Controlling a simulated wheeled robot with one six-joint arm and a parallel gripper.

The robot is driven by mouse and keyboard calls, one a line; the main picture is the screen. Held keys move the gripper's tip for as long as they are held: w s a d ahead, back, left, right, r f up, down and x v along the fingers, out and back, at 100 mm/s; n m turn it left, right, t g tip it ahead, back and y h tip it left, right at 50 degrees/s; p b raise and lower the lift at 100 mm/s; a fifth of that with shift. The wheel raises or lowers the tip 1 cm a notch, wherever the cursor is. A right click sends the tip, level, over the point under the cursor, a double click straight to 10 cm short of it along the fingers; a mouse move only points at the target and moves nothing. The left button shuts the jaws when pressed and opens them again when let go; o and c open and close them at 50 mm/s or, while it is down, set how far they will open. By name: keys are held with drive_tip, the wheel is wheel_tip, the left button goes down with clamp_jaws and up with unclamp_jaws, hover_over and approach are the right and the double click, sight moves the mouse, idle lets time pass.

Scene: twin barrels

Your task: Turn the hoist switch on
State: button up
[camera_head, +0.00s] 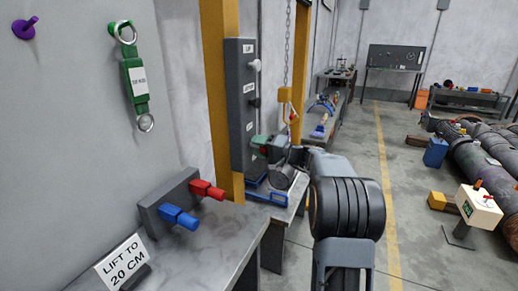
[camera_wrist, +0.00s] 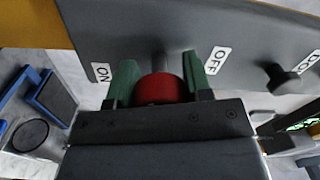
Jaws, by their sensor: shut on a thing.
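The hoist control panel (camera_head: 238,125) is a tall grey box on the yellow post, with labelled knobs down its face. The red hoist switch knob (camera_wrist: 160,88) is on a grey stem, between the ON label (camera_wrist: 101,72) and the OFF label (camera_wrist: 217,60) in the wrist view. My gripper (camera_wrist: 159,80) is shut on this knob, with one green fingertip on each side of it. In the head view my gripper (camera_head: 262,146) is at the lower end of the panel and hides most of the knob. I cannot tell which way the switch is set.
A black knob (camera_wrist: 282,77) is beside the OFF label. A chain with a yellow block (camera_head: 286,95) hangs behind the panel. A blue frame (camera_head: 266,194) stands on the bench below my gripper. A block with red and blue handles (camera_head: 165,200) is on the near bench.

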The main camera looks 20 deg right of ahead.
drive_tip(key=m+p, duration=0.1)
drive_tip(key=m, duration=0.4)
drive_tip(key=shift+m, duration=0.4)
idle(0.3)
drive_tip(key=o, duration=0.9)
drive_tip(key=shift+o, duration=0.2)
drive_tip(key=v, duration=1.4)
drive_tip(key=shift+a, duration=0.15)
